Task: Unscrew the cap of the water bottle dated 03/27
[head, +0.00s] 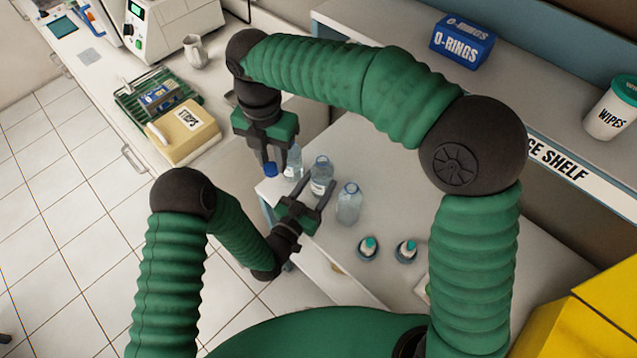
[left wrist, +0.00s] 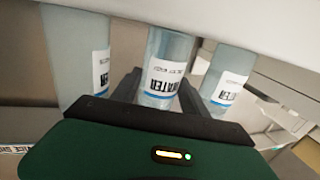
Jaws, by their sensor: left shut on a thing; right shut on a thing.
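Three clear water bottles stand in a row near the table's left edge: a left one (head: 294,162), a middle one (head: 321,176) and a right one (head: 349,204). My left gripper (head: 313,192) is shut on the middle bottle, which stands upright. The left wrist view shows this bottle (left wrist: 165,75) between the fingers, its WATER label upside down. The middle bottle's mouth looks open, with no cap on it. My right gripper (head: 268,160) is shut on a blue cap (head: 270,170), held left of the bottles and apart from the middle one. The dates are too small to read.
An O-RINGS box (head: 462,42) and a WIPES tub (head: 610,110) stand on the shelf.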

